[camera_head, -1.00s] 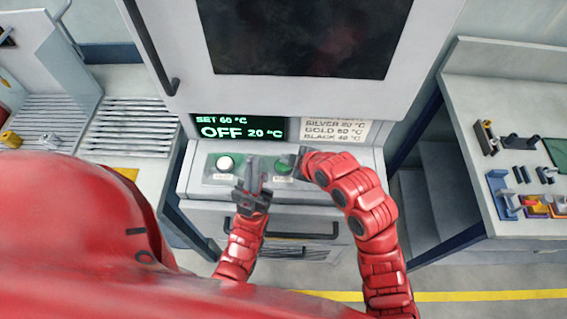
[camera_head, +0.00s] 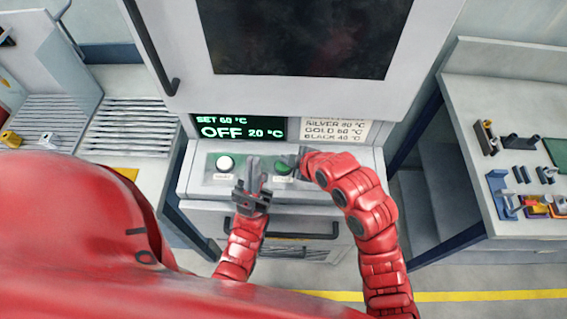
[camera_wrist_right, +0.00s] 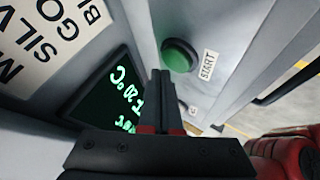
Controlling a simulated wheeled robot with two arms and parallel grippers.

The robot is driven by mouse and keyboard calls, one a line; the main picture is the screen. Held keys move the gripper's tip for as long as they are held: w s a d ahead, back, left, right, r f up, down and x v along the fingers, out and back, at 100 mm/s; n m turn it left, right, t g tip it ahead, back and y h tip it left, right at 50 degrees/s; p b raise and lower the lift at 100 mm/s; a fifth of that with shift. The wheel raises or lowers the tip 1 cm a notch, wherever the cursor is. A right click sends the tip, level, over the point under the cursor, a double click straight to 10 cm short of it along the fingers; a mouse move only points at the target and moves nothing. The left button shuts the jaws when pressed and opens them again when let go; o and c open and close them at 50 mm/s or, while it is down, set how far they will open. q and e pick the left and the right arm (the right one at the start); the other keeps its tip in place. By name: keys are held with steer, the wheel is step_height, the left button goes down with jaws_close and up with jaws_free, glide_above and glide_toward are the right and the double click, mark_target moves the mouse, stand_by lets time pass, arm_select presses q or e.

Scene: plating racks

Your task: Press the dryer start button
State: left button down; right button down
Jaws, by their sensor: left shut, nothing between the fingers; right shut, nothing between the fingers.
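The dryer's green start button (camera_head: 284,169) sits on the sloped panel below the display. In the right wrist view the green button (camera_wrist_right: 179,56) stands out of the panel beside its START label (camera_wrist_right: 209,65). My right gripper (camera_head: 296,157) is shut and empty, just above the green button in the head view. In the wrist view its fingertips (camera_wrist_right: 160,74) are close to the button; I cannot tell whether they touch it. My left gripper (camera_head: 254,164) is shut and empty over the panel, between the green and white buttons. The dryer display (camera_head: 238,129) reads SET 60 °C, OFF, 20 °C.
A white button (camera_head: 224,163) is on the left of the panel. A temperature sign (camera_head: 339,130) is right of the display. The dryer door (camera_head: 185,40) is above, and a drawer handle (camera_head: 300,232) is below. A bench with small parts (camera_head: 500,95) stands right.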

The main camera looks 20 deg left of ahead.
steer(key=shift+f+b, duration=0.4)
steer(key=shift+b, duration=0.35)
steer(key=shift+f+b, duration=0.55)
steer(key=shift+b, duration=0.05)
stand_by(0.5)
steer(key=shift+r, duration=0.95)
steer(key=shift+r, duration=0.1)
steer(key=shift+r+p, duration=0.5)
steer(key=shift+r, duration=1.95)
steer(key=shift+d+f, duration=0.1)
